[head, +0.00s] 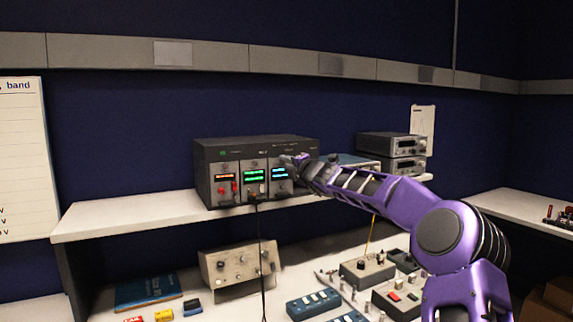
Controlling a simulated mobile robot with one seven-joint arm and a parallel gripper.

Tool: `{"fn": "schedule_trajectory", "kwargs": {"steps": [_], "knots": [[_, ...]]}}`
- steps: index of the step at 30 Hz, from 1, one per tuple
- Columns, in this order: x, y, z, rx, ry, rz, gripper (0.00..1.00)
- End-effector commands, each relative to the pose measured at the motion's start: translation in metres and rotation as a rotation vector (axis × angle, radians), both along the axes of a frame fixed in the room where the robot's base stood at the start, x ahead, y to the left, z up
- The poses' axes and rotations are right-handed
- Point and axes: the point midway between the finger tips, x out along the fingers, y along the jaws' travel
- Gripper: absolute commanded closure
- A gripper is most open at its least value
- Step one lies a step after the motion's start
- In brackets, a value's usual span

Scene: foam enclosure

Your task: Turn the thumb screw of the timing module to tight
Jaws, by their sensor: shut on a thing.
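A dark instrument rack (204,182) stands on the white shelf. It holds three modules side by side: one with an orange display (225,177), one with a green display (254,174) and one with a blue display (279,172). Their labels are too small to read, so I cannot tell by name which is the timing module. My gripper (286,160) reaches in from the right and is at the top of the blue-display module. Its jaws are shut at that module's thumb screw, which the fingers hide. How far the screw is turned cannot be seen.
The white shelf (130,214) runs below the rack. A black cable (261,235) hangs from the green-display module. Stacked grey instruments (391,145) stand to the right, behind my arm. The bench below holds a beige box (238,264), blue units (313,304) and small parts.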

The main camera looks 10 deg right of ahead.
Motion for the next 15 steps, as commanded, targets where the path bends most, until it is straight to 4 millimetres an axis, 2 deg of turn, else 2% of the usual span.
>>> {"fn": "schedule_trajectory", "kwargs": {"steps": [15], "knots": [[0.0002,-0.0004,-0.0007,0.428,0.140,0.000,1.00]]}}
